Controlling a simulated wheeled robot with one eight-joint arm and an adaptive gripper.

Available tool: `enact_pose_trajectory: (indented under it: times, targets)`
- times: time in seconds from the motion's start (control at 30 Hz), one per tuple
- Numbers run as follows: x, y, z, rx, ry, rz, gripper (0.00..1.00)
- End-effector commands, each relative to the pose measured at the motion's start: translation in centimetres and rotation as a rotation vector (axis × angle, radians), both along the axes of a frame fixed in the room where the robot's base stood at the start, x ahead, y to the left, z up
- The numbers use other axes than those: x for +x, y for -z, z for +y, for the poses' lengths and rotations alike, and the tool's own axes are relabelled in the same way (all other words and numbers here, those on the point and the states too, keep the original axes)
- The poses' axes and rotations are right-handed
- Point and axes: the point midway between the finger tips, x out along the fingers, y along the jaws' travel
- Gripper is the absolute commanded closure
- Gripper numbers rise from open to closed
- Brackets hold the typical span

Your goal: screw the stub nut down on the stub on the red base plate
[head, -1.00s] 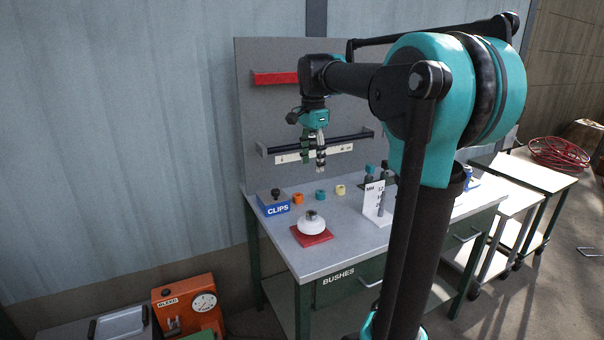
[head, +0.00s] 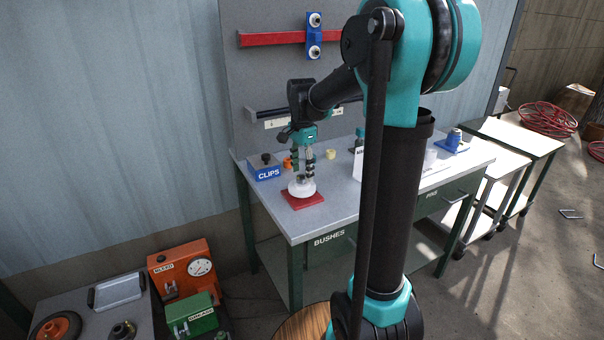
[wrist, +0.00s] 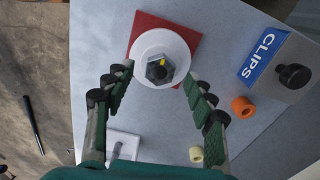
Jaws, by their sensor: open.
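The red base plate (head: 303,203) lies on the workbench near its front left edge. A white round body (head: 301,189) stands on it, and in the wrist view the white disc (wrist: 146,42) covers much of the plate (wrist: 197,35). A dark hex nut (wrist: 153,75) with a yellow mark sits at the centre of the disc. The stub itself is not clearly seen; how far down the nut sits cannot be told. My gripper (head: 302,176) points down above the white body. Its two fingers (wrist: 160,95) are apart, one to each side of the nut, with nothing between them.
A blue CLIPS box (head: 266,170) with a dark knob stands left of the plate. An orange ring (wrist: 243,107) and a cream ring (wrist: 197,154) lie nearby. The bench front is clear.

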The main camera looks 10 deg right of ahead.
Motion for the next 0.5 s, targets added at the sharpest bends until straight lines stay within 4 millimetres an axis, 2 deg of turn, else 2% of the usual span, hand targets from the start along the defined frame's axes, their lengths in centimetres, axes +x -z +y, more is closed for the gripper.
enact_pose_trajectory:
  times: [0.2,0.47,0.5]
  targets:
    - [0.00,1.34,0.00,0.000,0.000,0.000,0.45]
    - [-0.01,1.43,0.00,0.000,0.000,0.000,0.45]
    - [-0.01,1.43,0.00,0.000,0.000,0.000,0.47]
